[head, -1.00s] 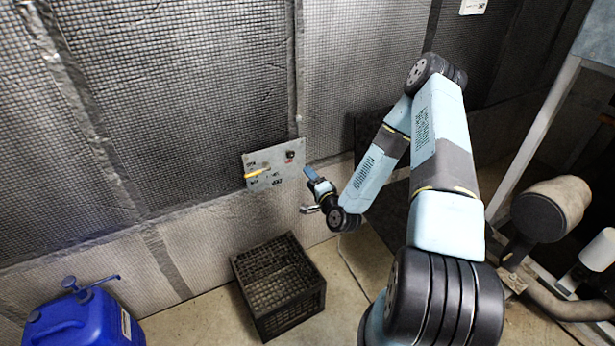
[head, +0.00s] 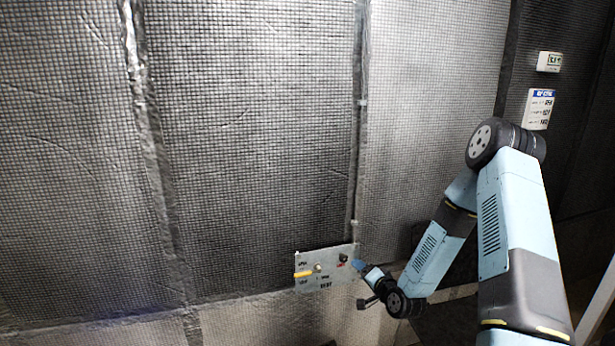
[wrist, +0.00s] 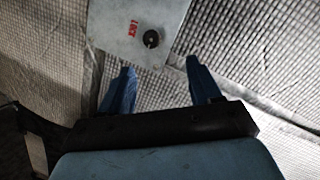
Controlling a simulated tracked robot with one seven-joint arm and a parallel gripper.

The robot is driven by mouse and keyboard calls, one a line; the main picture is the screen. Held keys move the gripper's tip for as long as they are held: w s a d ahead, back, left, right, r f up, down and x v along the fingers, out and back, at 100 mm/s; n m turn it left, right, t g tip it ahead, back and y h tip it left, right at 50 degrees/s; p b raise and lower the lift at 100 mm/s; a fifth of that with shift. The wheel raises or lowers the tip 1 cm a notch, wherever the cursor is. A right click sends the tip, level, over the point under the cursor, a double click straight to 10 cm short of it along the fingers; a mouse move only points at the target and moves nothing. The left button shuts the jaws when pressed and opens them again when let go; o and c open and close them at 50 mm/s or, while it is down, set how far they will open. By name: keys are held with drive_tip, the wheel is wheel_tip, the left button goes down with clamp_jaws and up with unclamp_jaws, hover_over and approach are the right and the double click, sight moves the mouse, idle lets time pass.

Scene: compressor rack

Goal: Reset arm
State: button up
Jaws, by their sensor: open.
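My gripper (head: 358,266) is at the lower right part of a grey control panel (head: 334,279) on the padded wall in the head view. In the wrist view my gripper (wrist: 160,82) has its two blue fingers apart, with nothing between them. The panel (wrist: 112,28) lies beyond the fingertips there, with a black round knob (wrist: 151,39) and red lettering beside it. In the head view the panel carries a yellow handle (head: 303,274) at its left and the dark knob (head: 343,257) at its upper right. Whether the fingers touch the panel cannot be told.
A white sign (head: 538,109) and a small white box (head: 549,62) are on the wall at upper right. The air left of the panel is free.

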drive_tip(key=s+d+r+n+g+h, duration=0.2)
drive_tip(key=s+r, duration=0.1)
drive_tip(key=r, duration=0.5)
drive_tip(key=s+d+r+n+g+h, duration=0.1)
drive_tip(key=s+r+n+h, duration=0.15)
drive_tip(key=r, duration=0.65)
drive_tip(key=s+d+r+n+g+h, duration=0.15)
drive_tip(key=s+r, duration=0.25)
drive_tip(key=r, duration=0.4)
drive_tip(key=s+r+g, duration=0.1)
drive_tip(key=s+r, duration=0.3)
drive_tip(key=s, duration=0.5)
drive_tip(key=s+r+n+g, duration=0.1)
drive_tip(key=s+r, duration=0.4)
drive_tip(key=s, duration=0.4)
drive_tip(key=s+r+g, duration=0.2)
drive_tip(key=s+r, duration=0.2)
drive_tip(key=s, duration=0.6)
drive_tip(key=shift+d+r, duration=0.15)
drive_tip(key=shift+d, duration=0.1)
drive_tip(key=shift+s, duration=0.1)
